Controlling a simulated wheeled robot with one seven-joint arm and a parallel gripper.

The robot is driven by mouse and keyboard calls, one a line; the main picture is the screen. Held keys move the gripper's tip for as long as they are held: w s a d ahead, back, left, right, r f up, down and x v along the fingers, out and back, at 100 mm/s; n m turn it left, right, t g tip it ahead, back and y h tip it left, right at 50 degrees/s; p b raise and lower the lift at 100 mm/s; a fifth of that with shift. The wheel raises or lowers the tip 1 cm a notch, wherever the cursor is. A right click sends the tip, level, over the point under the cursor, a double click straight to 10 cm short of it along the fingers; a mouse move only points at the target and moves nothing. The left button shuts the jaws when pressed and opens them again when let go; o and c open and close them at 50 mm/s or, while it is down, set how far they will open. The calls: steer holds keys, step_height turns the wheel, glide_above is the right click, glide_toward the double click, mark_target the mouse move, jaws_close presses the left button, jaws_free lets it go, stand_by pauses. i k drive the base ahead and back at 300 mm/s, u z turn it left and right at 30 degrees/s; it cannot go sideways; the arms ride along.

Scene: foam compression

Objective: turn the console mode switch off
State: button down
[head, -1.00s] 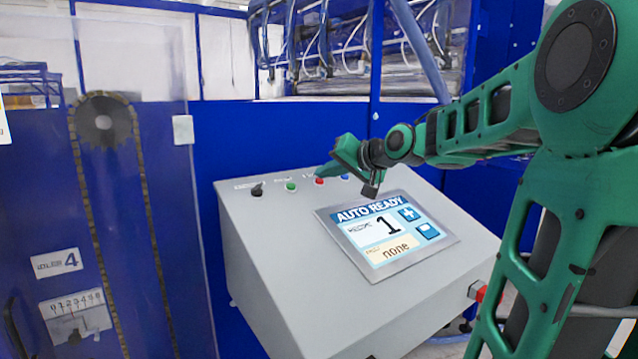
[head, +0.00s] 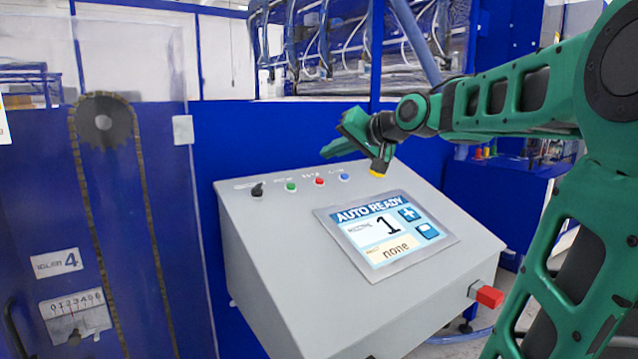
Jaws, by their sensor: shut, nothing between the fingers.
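The console (head: 270,255) is a grey sloped box in the middle of the head view. Its mode switch (head: 257,189) is a small black knob at the upper left of the panel, left of the buttons, and its pointer is tilted. The screen (head: 385,230) reads "AUTO READY" with a large 1 and "none". My gripper (head: 328,154) is shut and empty. It is in the air above the panel's back edge, up and to the right of the switch and clear of it.
A green button (head: 291,187), a red button (head: 319,181) and a blue button (head: 344,177) sit right of the switch. A red block (head: 488,296) sticks out of the console's right side. A clear guarded chain panel (head: 150,230) stands at the left.

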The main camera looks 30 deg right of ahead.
mark_target(257, 191)
steer(key=k, duration=1)
